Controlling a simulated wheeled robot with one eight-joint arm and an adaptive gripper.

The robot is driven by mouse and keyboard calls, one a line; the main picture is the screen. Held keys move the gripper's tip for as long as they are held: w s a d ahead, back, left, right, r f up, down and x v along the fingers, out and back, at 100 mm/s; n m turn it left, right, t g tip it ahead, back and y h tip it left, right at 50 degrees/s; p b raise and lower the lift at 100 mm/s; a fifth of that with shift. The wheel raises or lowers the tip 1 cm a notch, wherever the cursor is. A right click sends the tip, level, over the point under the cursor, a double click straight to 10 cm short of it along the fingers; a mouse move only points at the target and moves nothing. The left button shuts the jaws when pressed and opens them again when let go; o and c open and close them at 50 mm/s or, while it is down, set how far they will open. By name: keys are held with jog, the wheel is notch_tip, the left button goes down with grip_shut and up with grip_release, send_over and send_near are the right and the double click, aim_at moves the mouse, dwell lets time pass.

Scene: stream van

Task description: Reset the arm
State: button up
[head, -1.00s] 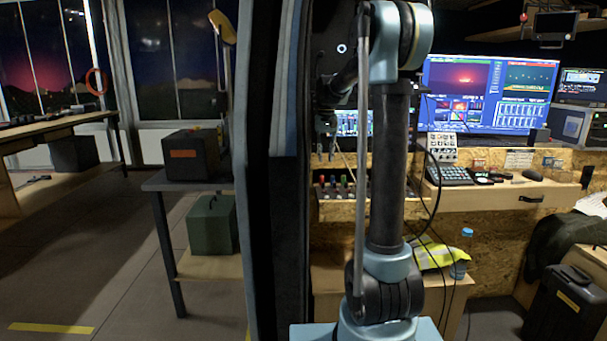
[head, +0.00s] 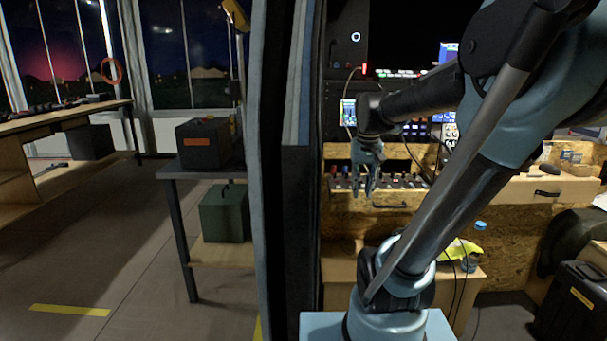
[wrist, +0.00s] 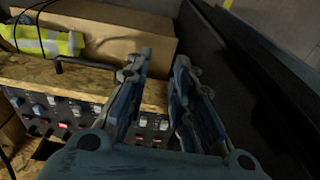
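My gripper (head: 366,185) hangs fingers down in the head view, in front of the wooden console with a row of switches (head: 405,181). In the wrist view my gripper (wrist: 163,85) has its two fingers apart, with nothing held between them. Below and to the left of the fingers there, the switch panel (wrist: 62,112) shows with lit red keys. My arm leans to the right from its base, then folds back left to the gripper. I cannot tell the exact gap between gripper and panel.
A dark partition edge (head: 270,200) stands left of my arm; a dark wall (wrist: 255,75) runs close right of the fingers in the wrist view. A yellow vest (head: 458,249) and a blue-capped bottle (head: 479,238) are behind my arm. Open floor (head: 120,265) lies left.

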jog(key=s+d+f, duration=0.1)
jog(key=s+f, duration=1.1)
jog(key=s, duration=0.1)
jog(key=shift+s+f+t, duration=0.4)
jog(key=shift+d, duration=0.1)
jog(key=shift+w+f, duration=0.2)
jog(key=shift+w, duration=0.3)
jog(key=shift+d, duration=0.1)
